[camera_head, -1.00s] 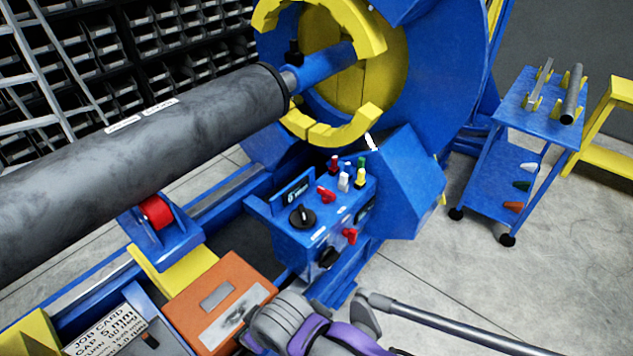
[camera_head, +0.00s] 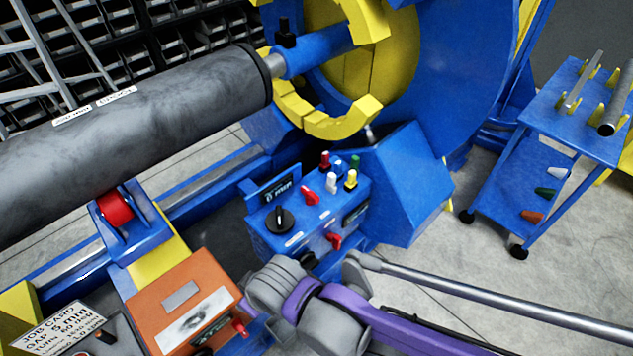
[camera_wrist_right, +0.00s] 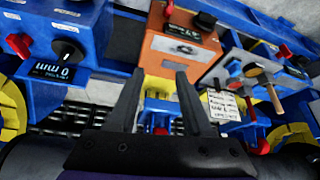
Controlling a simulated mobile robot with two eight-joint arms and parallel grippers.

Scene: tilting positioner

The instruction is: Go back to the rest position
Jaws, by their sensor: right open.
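In the head view, my right arm, grey and purple, reaches in from the bottom right in front of the blue control box (camera_head: 290,235). Its fingers cannot be made out there. In the right wrist view, my right gripper (camera_wrist_right: 160,76) shows two dark fingers spread apart with nothing between them. Beyond the fingers are the orange box (camera_wrist_right: 180,48) and yellow and blue parts of the positioner. My left gripper is not in view.
A grey cylinder (camera_head: 150,130) lies along the blue positioner over a red roller (camera_head: 115,208). The orange box (camera_head: 170,287) and job card (camera_head: 62,328) are at lower left.

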